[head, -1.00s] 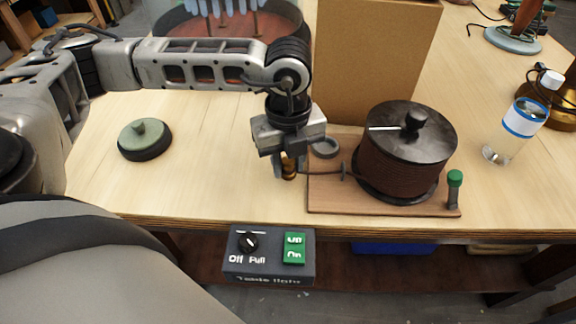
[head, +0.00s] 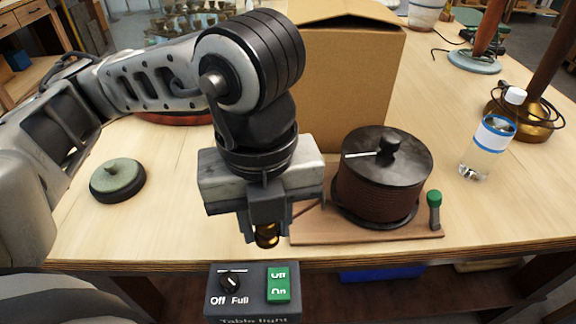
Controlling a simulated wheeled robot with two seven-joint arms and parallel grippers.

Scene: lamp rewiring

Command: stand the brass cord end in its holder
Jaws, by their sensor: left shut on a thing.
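My left gripper (head: 265,232) points down near the front edge of the table and is shut on the brass cord end (head: 267,238), which shows as a small brass piece between and below the fingers. A brown cord wound on a spool with a dark lid (head: 385,180) sits on a wooden base board (head: 340,236). The gripper is just left of the board. The ring-shaped holder is hidden behind the gripper now, and the cord between spool and gripper is mostly hidden. My right gripper is not in view.
A cardboard box (head: 345,90) stands behind the spool. A green-topped post (head: 434,208) is at the board's right end. A round green-grey lidded thing (head: 118,180) lies at left. A bottle (head: 490,140) stands at right. A light control box (head: 252,292) hangs at the front edge.

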